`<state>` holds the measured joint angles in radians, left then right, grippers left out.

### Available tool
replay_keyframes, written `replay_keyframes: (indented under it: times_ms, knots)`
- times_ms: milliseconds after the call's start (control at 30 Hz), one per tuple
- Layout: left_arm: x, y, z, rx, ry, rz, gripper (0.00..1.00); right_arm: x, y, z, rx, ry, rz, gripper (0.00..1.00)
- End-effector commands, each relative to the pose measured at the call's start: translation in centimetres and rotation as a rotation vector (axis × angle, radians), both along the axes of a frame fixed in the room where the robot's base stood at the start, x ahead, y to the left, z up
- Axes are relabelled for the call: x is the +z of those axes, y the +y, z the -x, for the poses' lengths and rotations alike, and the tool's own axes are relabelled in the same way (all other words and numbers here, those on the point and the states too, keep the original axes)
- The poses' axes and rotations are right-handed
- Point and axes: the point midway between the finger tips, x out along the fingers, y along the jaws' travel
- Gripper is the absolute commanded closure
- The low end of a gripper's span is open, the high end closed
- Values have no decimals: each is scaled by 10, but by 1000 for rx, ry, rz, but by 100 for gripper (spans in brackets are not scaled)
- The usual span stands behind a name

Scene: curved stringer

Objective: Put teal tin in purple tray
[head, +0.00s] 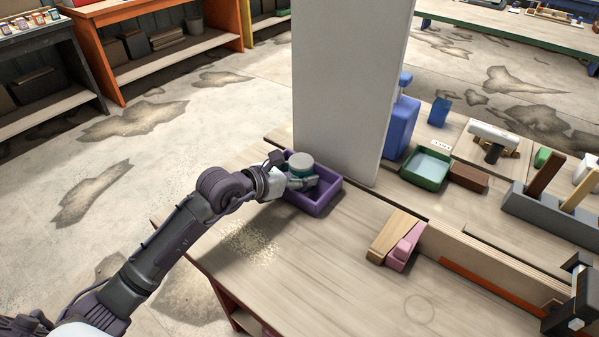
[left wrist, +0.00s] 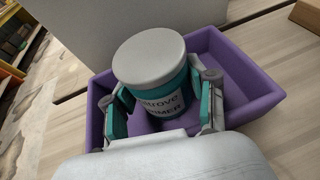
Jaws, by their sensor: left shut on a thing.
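The teal tin (head: 301,167) has a grey lid and is upright between the fingers of my left gripper (head: 292,182). In the left wrist view the tin (left wrist: 160,95) shows dark lettering, and the left gripper (left wrist: 158,108) is shut on it from both sides. The purple tray (head: 326,200) stands on the wooden table, and the tin is within its walls as seen from above. The tray (left wrist: 255,105) also surrounds the tin in the left wrist view. Whether the tin's base touches the tray floor is hidden.
A tall grey panel (head: 345,90) stands right behind the tray. A pink block (head: 404,246) and a wooden wedge (head: 391,236) lie to the right. A green tray (head: 427,168) and blue containers (head: 401,128) are beyond the panel. The table front is clear.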

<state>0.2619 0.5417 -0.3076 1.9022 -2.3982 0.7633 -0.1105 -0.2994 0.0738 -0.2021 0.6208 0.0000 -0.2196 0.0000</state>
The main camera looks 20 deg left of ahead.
Motion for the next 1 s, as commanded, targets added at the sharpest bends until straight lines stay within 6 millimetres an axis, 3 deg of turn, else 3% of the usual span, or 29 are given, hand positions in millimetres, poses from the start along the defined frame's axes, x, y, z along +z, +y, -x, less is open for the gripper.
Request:
replay_keyframes:
  times_ms: [133, 167, 300, 667, 833, 1000]
  knots:
    - [-1, 0, 0, 0, -2, 1, 84, -2, 0, 0, 0, 1, 0, 60]
    - [-2, 0, 0, 0, 0, 0, 42, -2, 0, 0, 0, 1, 0, 60]
    - [-1, 0, 0, 0, 0, 0, 18, -1, -1, 1, 0, 2, 1, 60]
    - [2, 0, 0, 0, 0, 0, 18, 1, -7, 1, 0, 2, 9, 60]
    - [7, 11, 17, 1, 0, -3, 18, -2, -8, 1, -1, 2, 10, 60]
    - [21, 28, 47, -1, 0, -5, 18, -5, -8, 1, -1, 2, 10, 60]
